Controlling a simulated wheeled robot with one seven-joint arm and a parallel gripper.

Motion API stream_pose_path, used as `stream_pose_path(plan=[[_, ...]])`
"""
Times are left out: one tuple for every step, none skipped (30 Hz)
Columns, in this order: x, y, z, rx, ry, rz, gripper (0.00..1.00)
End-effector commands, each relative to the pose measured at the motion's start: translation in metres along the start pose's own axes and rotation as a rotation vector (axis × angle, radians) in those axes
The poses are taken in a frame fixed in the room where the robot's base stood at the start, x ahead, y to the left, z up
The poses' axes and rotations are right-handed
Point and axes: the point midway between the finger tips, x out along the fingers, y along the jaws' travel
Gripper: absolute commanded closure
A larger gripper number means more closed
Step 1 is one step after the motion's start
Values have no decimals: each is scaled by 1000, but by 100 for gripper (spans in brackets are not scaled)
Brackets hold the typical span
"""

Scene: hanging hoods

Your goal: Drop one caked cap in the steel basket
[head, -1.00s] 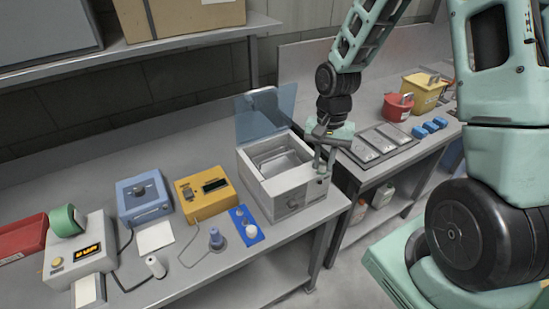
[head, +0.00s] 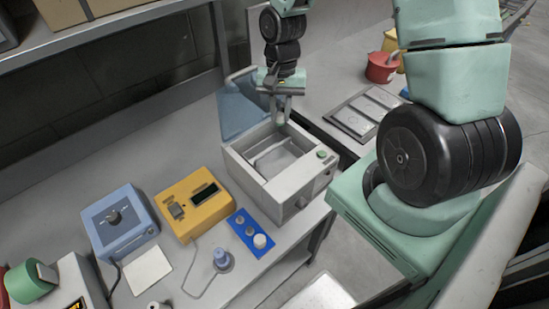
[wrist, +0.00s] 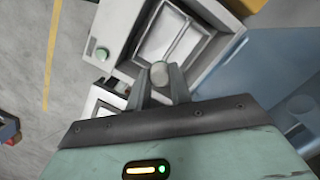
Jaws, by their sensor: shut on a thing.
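The steel basket (head: 272,160) sits in the open tank of a light grey bench machine (head: 300,190); it also shows in the wrist view (wrist: 177,38). My gripper (head: 281,118) hangs fingers-down above the rear side of the tank, near the raised lid. In the wrist view its fingertips (wrist: 160,84) are shut on a small pale round cap (wrist: 160,72), which appears beside the basket's near end from above. In the head view the cap is too small to make out. A blue holder (head: 242,225) with several small round pieces, one white, lies left of the machine.
The translucent blue lid (head: 243,105) stands raised behind the tank, close to my gripper. A yellow meter box (head: 189,203) and a blue box (head: 118,222) stand to the left. A shelf edge (head: 130,35) runs above.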

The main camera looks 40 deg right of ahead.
Motion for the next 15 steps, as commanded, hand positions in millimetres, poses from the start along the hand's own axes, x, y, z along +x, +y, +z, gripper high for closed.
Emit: stream_pose_path(plan=[[9,0,-1,0,-1,0,100],[12,0,-2,0,-1,0,100],[17,0,-2,1,-1,0,100],[21,0,-3,1,-1,0,100],[24,0,-4,1,-1,0,100],[29,0,-4,0,-1,0,100],[33,0,-5,0,-1,0,100],[37,0,-5,0,-1,0,100],[41,0,-6,0,-1,0,100],[44,0,-6,0,-1,0,100],[46,0,-7,0,-1,0,100],[49,0,-7,0,-1,0,100],[50,0,-7,0,-1,0,100],[51,0,-8,0,0,0,100],[52,0,-8,0,0,0,100]])
